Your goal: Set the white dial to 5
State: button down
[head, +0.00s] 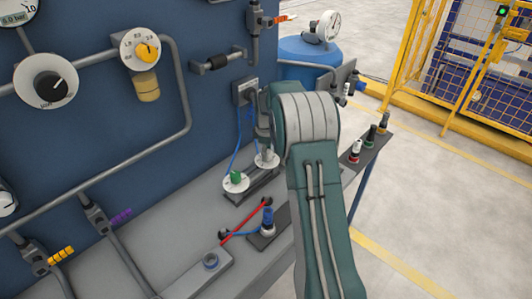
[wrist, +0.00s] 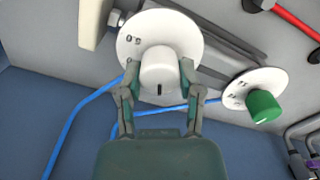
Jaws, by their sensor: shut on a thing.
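The white dial shows in the wrist view as a white knob (wrist: 159,68) on a round white plate (wrist: 190,28). A black mark on the knob points to the bottom of the picture, toward my palm. In the head view the white dial (head: 267,161) is at the bench's back, partly hidden by my gripper (head: 264,146).
A green dial (head: 236,178) stands close beside the white one and also shows in the wrist view (wrist: 263,107). Blue cables (head: 240,142) run behind the dials. A red bar (head: 245,222) and a blue-topped part (head: 268,220) are nearer on the bench. The blue panel (head: 130,110) rises behind.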

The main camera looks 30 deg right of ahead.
jog(key=m, duration=0.6)
jog(key=shift+f+m, duration=0.15)
jog(key=shift+m, duration=0.15)
jog(key=m, duration=0.6)
jog(key=shift+s, duration=0.1)
jog(key=m, duration=0.6)
jog(key=shift+f+m, duration=0.1)
jog(key=shift+m, duration=0.2)
jog(key=m, duration=0.5)
jog(key=shift+c, duration=1.3)
grip_release()
jog(key=shift+r, duration=0.2)
